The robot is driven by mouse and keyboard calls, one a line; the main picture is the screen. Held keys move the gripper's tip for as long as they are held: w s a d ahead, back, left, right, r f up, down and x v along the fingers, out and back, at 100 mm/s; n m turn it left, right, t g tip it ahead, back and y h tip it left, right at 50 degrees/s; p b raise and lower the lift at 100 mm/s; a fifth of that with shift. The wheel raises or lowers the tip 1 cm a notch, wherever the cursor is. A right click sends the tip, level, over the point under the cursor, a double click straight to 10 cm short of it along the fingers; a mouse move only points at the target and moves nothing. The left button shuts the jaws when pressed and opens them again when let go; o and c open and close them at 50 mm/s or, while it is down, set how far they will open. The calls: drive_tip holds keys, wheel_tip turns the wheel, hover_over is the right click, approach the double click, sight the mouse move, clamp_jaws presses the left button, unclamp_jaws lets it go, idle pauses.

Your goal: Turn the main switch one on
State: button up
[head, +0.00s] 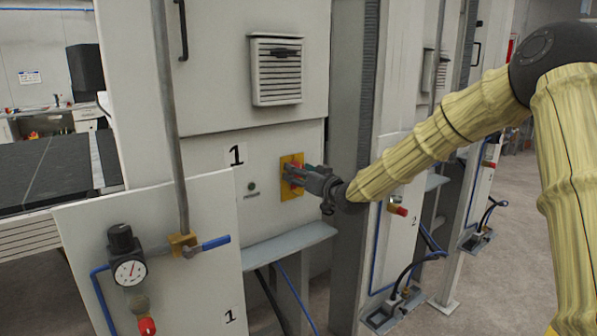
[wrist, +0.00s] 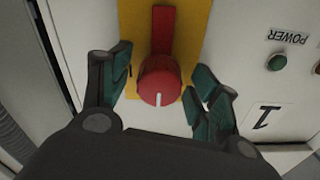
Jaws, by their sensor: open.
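The main switch (wrist: 160,80) is a red rotary knob with a white mark and a red bar behind it, on a yellow plate (wrist: 194,30). In the head view the yellow plate (head: 291,194) sits on the white cabinet panel marked 1, and my gripper mostly hides the knob. My gripper (head: 296,174) is open at the plate. In the wrist view my gripper (wrist: 160,70) has one teal-padded finger on each side of the knob, with gaps visible. The wrist view shows the panel lettering upside down.
A green power button (wrist: 277,62) is beside the plate. A grey ledge (head: 290,245) juts out below it. A front panel with a pressure gauge (head: 130,271) and a blue valve handle (head: 215,243) stands at left. A vertical pipe (head: 170,120) rises from the valve.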

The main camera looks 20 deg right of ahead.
drive_tip(key=shift+w+a, duration=0.15)
drive_tip(key=shift+w, duration=0.25)
drive_tip(key=c, duration=1)
